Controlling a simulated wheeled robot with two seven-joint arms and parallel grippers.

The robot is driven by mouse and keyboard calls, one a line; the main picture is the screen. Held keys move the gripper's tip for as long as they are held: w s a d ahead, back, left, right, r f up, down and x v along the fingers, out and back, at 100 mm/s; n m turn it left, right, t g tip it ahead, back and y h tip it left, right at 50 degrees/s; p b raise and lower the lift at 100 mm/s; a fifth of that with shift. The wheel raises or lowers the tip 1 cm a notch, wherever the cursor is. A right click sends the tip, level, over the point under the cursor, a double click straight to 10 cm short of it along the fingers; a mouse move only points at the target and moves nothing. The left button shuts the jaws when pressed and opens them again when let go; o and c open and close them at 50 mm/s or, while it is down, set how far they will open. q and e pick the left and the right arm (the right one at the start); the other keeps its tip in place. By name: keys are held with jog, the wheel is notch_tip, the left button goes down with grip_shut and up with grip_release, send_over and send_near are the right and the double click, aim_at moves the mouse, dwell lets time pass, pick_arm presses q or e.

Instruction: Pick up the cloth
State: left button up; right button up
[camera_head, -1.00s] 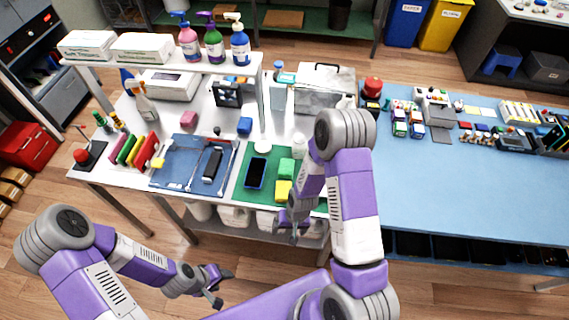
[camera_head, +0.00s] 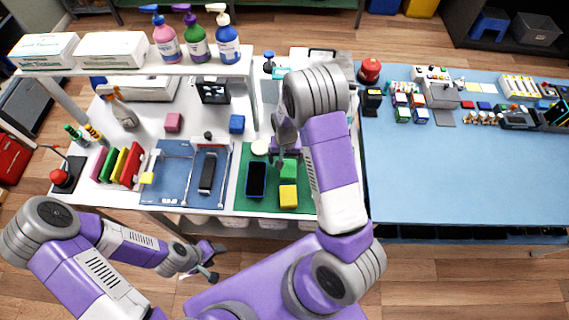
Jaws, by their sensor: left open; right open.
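I cannot tell for sure which thing is the cloth. A green block-like piece (camera_head: 289,169) and a yellow one (camera_head: 288,196) lie on the green mat (camera_head: 247,204), and either may be a folded cloth. A dark phone (camera_head: 256,179) lies to their left. My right gripper (camera_head: 279,158) is open, pointing down over the mat's back part, just behind and left of the green piece. Its arm hides the mat's right side. I cannot tell its height or any contact. My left gripper (camera_head: 213,262) is open and empty in front of the table, away from the pieces.
A blue mat (camera_head: 172,180) with a dark device (camera_head: 208,171) lies left of the green mat. The blue table (camera_head: 460,180) is largely clear.

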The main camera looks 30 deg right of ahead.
aim_at(289, 168)
jog(key=f, duration=0.1)
jog(key=s+f, duration=0.1)
jog(key=f, duration=0.2)
jog(key=shift+s+d+f, duration=0.2)
jog(key=shift+d+f, duration=0.05)
jog(key=shift+f, duration=0.1)
jog(key=shift+w+f, duration=0.1)
jog(key=shift+f, duration=0.45)
jog(key=c, duration=1)
notch_tip(289, 168, up, 10)
jog(key=shift+r+p, duration=0.1)
jog(key=shift+p, duration=0.25)
